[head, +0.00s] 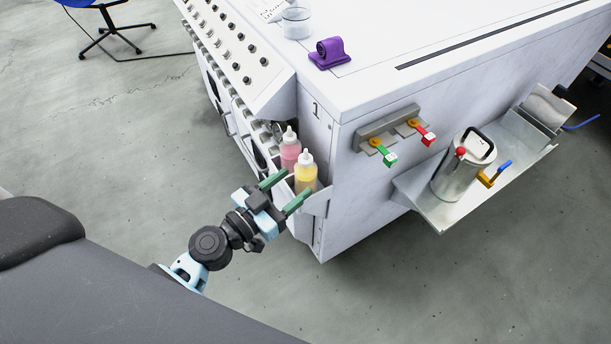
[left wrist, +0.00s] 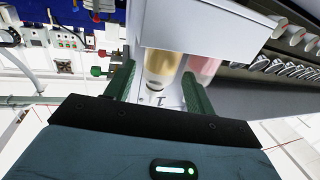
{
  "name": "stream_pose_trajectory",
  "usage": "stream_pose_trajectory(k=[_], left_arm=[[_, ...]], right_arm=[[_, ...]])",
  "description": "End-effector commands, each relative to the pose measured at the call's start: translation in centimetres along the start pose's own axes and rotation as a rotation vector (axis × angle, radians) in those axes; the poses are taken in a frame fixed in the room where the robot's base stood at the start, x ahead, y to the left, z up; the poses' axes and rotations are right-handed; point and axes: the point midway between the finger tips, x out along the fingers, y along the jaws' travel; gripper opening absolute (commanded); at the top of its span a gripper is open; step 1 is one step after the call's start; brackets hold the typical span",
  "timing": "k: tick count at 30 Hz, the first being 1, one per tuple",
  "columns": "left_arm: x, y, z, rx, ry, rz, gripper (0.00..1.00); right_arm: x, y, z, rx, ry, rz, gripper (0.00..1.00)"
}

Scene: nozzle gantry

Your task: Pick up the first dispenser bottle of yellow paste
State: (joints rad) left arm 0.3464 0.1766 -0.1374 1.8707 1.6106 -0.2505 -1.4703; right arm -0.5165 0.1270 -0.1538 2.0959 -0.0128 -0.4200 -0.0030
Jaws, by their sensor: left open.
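The yellow paste bottle (head: 306,177), clear with a white nozzle cap, stands upright in a small holder on the corner of the white cabinet. A pink bottle (head: 290,153) stands beside it, farther back. My left gripper (head: 291,186) is open with green fingers, just in front of the holder and pointing at the yellow bottle. In the left wrist view, the yellow bottle (left wrist: 162,66) shows between the fingers (left wrist: 158,88), with the pink bottle (left wrist: 203,69) near the right finger. I cannot tell whether the fingers touch the bottle. My right gripper is not in view.
The white cabinet (head: 345,190) has a knob panel (head: 232,45) at left. Green and red valves (head: 388,157) are on its side, and a metal canister (head: 458,170) stands on a side tray. A purple part (head: 328,54) and a clear jar (head: 296,22) are on top.

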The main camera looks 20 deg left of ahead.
Motion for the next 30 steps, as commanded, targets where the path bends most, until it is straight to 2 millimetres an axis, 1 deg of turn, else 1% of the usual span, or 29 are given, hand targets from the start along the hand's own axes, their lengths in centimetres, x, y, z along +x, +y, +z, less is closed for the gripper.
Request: stream_pose_trajectory(k=[9, 12, 15, 21, 22, 24, 27, 30], left_arm=[[3.8, -0.2, -0.1, -0.001, 0.003, 0.000, 0.54], [4.7, -0.1, 0.1, 0.000, 0.001, 0.000, 0.54], [5.0, -0.1, 0.1, 0.000, 0.001, 0.000, 0.54], [5.0, -0.1, 0.2, 0.000, 0.000, 0.000, 0.54], [5.0, -0.1, 0.2, 0.000, 0.000, 0.000, 0.52], [5.0, -0.1, 0.2, 0.000, 0.000, 0.000, 0.43], [5.0, -0.1, 0.2, 0.000, 0.000, 0.001, 0.32], [5.0, -0.1, 0.1, 0.000, 0.002, 0.001, 0.32]], right_arm=[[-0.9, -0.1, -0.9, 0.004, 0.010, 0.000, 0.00], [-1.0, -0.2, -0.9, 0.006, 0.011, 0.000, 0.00], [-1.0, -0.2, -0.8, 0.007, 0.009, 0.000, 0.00], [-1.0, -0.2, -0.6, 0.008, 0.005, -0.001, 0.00], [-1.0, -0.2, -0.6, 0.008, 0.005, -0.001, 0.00], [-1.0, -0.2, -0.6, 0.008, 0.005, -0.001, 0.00], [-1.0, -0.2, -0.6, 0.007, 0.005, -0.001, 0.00], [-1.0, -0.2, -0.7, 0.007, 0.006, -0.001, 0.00]])
